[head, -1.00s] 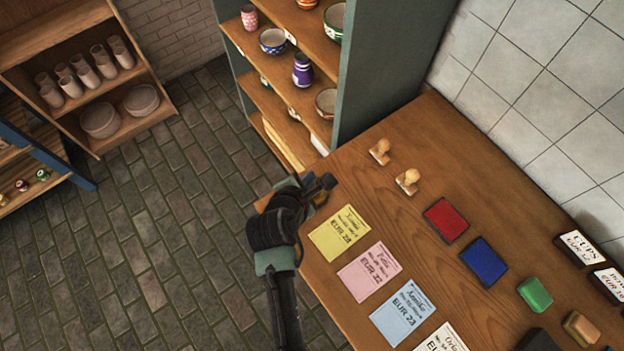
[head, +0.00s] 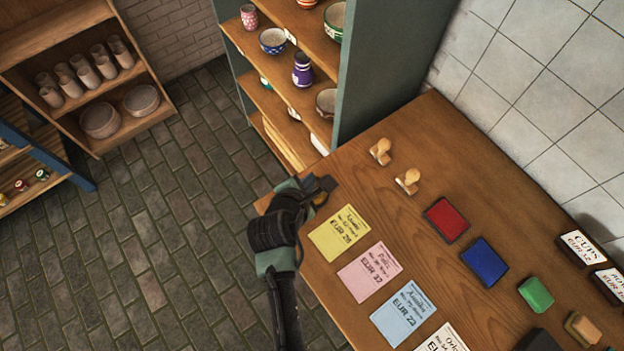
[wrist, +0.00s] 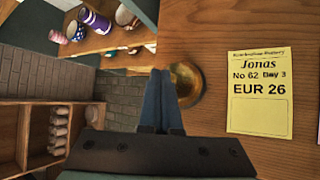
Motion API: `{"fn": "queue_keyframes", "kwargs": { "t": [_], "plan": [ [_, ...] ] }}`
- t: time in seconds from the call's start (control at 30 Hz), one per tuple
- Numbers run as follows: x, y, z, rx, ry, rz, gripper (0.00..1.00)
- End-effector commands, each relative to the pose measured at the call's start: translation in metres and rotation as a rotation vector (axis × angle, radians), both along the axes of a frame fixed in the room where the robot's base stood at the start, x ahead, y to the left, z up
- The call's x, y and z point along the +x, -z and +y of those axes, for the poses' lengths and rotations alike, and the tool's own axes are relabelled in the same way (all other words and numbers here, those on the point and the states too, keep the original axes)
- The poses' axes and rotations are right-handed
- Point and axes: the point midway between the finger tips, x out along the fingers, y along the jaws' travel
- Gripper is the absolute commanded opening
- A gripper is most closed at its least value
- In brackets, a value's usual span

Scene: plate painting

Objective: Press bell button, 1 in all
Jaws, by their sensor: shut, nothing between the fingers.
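A round brass bell (wrist: 188,85) sits on the wooden table at its edge, just right of my gripper's fingers in the wrist view. My gripper (wrist: 160,78) is shut and empty, its blue fingers partly covering the bell's left side. In the head view my gripper (head: 322,184) is at the table's left corner, over the bell, and only a small brass bit of the bell (head: 319,199) shows below the fingers. The bell's button is hidden or too small to tell. I cannot tell whether the fingers touch the bell.
A yellow card (head: 339,233) marked Jonas lies right of the bell, with pink (head: 369,271) and blue (head: 403,314) cards beyond. Two wooden stamps (head: 407,181), a red pad (head: 445,220) and a blue pad (head: 484,262) stand farther back. A pottery shelf (head: 385,70) rises behind the table.

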Motion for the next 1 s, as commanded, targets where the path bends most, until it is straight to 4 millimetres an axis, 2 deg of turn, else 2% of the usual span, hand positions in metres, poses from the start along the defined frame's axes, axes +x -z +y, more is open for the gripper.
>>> {"fn": "queue_keyframes", "kwargs": {
  "t": [0.57,1.0],
  "plan": [
    [0.000,0.004,0.000,0.000,0.000,0.001,0.00],
    [0.000,-0.014,0.000,0.000,0.000,0.001,0.00]
  ]
}}
